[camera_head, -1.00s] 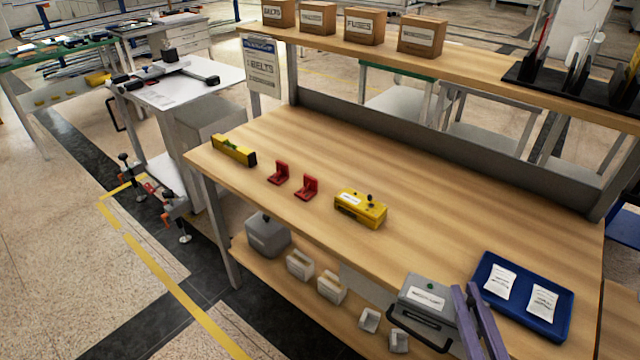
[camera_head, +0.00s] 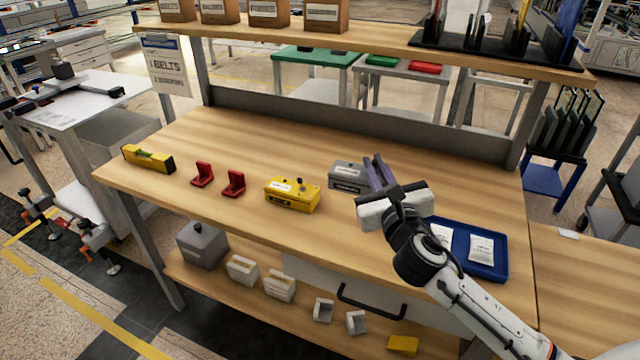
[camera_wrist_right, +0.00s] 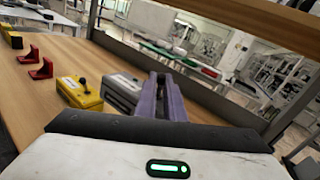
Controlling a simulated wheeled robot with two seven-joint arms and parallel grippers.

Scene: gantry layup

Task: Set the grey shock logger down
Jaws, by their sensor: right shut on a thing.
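The grey shock logger (camera_head: 345,177) is a small grey box with a white label, just right of the yellow box on the wooden bench. My right gripper (camera_head: 377,172) has purple fingers and is shut on the logger's right side. The logger looks level and at or very near the bench top; I cannot tell whether its underside touches. The right wrist view shows the logger (camera_wrist_right: 122,90) left of the purple fingers (camera_wrist_right: 165,95), partly hidden behind them. My left gripper is not in view.
The yellow box (camera_head: 292,194) stands close left of the logger. Two red brackets (camera_head: 233,183) and a yellow level (camera_head: 148,158) lie farther left. A blue tray (camera_head: 498,262) with white packets lies right, under my arm. The bench behind the logger is clear up to the grey back rail (camera_head: 300,117).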

